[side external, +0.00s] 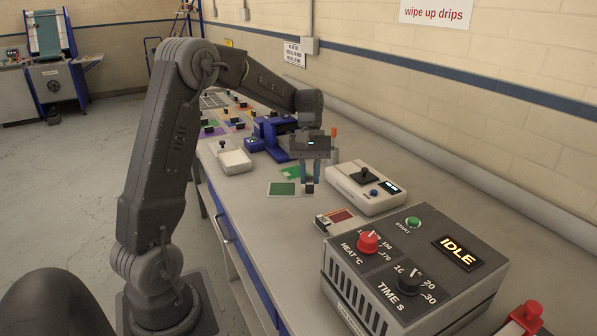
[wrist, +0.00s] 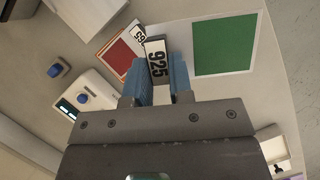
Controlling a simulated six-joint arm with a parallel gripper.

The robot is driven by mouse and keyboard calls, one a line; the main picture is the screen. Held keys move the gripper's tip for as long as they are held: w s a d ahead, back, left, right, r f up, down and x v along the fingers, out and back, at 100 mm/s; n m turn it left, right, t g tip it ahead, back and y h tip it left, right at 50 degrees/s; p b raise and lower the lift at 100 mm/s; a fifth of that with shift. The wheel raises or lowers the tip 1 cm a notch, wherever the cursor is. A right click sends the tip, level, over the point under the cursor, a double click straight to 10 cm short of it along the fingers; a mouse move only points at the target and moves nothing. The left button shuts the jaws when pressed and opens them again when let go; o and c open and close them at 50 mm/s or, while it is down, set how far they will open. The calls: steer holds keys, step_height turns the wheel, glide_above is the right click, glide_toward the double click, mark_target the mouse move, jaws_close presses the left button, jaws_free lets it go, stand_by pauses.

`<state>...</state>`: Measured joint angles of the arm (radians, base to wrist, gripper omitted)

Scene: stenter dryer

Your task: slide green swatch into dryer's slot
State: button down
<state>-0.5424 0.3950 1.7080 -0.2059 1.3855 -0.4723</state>
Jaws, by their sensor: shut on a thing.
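My gripper (side external: 310,185) is low over the bench, shut on the black tab (side external: 309,188) of the green swatch (side external: 282,189). The green swatch (wrist: 225,45) is a rectangle on a white card that sticks out to one side of the fingers. I cannot tell whether the card touches the bench. The grey dryer (side external: 410,270) stands at the front right, with a red HEAT knob, a black TIME knob, a green START button and an IDLE display. Its slot is not visible.
A red swatch (side external: 341,215) with its own tab lies between my gripper and the dryer. A white instrument (side external: 366,187) with a lit display stands right of my gripper. A blue device (side external: 275,137) and a white box (side external: 235,162) stand behind. Bare bench lies left of the dryer.

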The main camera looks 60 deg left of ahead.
steer(key=w+d+n+t+y, duration=0.1)
steer(key=d+n+t+y, duration=0.1)
steer(key=n, duration=0.9)
steer(key=w+d+r+n+t+y, duration=0.1)
steer(key=d+n+t, duration=0.3)
steer(key=n, duration=0.8)
steer(key=w+d+y, duration=0.1)
steer(key=d, duration=0.1)
steer(key=shift+w+d+n+t, duration=0.2)
steer(key=shift+d+n+t, duration=0.1)
steer(key=shift+d+t, duration=0.1)
steer(key=shift+d+f, duration=0.1)
steer(key=shift+f, duration=3.25)
steer(key=shift+d, duration=0.15)
steer(key=shift+d, duration=0.9)
steer(key=shift+d, duration=0.1)
